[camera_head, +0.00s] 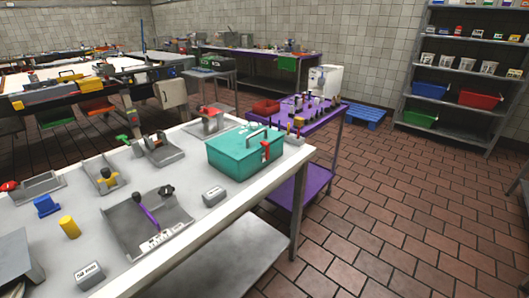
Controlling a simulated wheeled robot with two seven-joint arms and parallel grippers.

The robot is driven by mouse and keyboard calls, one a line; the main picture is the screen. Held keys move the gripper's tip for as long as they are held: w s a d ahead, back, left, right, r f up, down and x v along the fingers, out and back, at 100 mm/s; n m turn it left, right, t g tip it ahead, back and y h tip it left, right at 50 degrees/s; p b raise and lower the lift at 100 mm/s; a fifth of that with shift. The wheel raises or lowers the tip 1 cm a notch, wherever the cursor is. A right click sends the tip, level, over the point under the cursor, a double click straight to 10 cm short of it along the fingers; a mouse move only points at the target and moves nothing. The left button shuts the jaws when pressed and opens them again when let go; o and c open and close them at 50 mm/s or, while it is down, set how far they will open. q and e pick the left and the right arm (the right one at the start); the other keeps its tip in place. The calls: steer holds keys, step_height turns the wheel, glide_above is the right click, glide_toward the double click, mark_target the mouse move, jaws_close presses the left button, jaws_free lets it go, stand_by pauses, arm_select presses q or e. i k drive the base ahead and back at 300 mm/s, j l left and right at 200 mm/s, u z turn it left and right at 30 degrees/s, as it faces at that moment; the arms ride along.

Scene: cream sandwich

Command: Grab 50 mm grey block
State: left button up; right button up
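Two small grey blocks with dark lettering lie on the pale worktable (190,262). One grey block (214,196) is right of the middle of the table, in front of the teal box. The other grey block (89,275) is at the near front edge, lower left. The lettering is too small to read, so I cannot tell which one is 50 mm. Neither of my grippers is in view.
A teal box (232,158) with a red latch stands at the table's far right. A grey tray (125,228) with a purple-handled tool, a yellow cylinder (69,227) and a blue block (45,205) are on the left. Brick floor (400,220) is clear at right.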

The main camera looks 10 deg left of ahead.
mark_target(91, 273)
steer(key=u, duration=1.25)
